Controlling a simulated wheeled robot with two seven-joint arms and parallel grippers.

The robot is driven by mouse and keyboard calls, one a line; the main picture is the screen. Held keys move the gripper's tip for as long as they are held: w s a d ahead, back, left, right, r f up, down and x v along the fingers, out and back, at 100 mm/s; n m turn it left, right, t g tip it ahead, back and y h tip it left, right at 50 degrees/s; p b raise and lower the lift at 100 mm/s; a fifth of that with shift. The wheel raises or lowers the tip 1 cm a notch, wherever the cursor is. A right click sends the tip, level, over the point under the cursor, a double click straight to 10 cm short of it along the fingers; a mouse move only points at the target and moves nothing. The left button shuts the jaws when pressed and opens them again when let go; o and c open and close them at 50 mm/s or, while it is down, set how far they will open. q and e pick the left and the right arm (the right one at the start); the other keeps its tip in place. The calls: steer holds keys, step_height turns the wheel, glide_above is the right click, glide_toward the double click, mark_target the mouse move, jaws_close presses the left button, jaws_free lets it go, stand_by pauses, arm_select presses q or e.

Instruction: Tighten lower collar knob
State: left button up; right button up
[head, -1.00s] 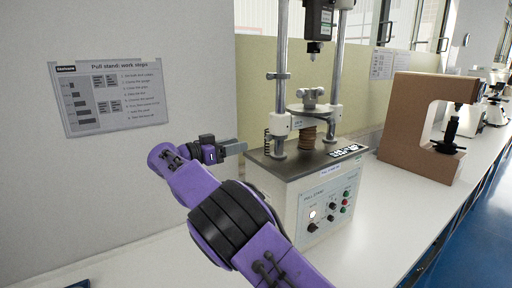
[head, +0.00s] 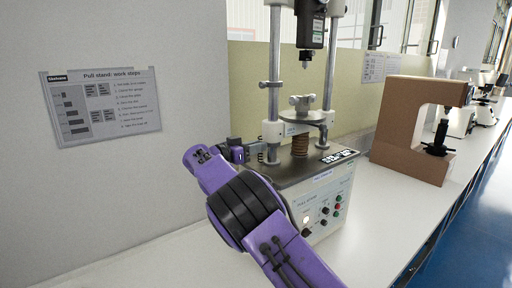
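The pull stand (head: 322,200) stands on the bench with two steel columns. A white lower collar (head: 273,131) sits on the left column, under a small upper collar (head: 270,84). The lower collar's knob cannot be made out clearly; a small dark part and a spring show at the collar's left side. My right gripper (head: 253,149) is just left of that column, slightly below the collar, pointing right. Its fingers are small and dark, and whether they touch anything cannot be told. Nothing is visibly held. My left gripper is not in view.
A crosshead with a wing clamp (head: 304,103) joins the columns above a brown coiled part (head: 300,145). A black gauge head (head: 310,25) hangs above. A brown C-shaped tester (head: 408,140) stands right. A work-steps sign (head: 105,104) is on the wall. The front bench (head: 380,225) is clear.

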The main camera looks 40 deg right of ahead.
jaws_close()
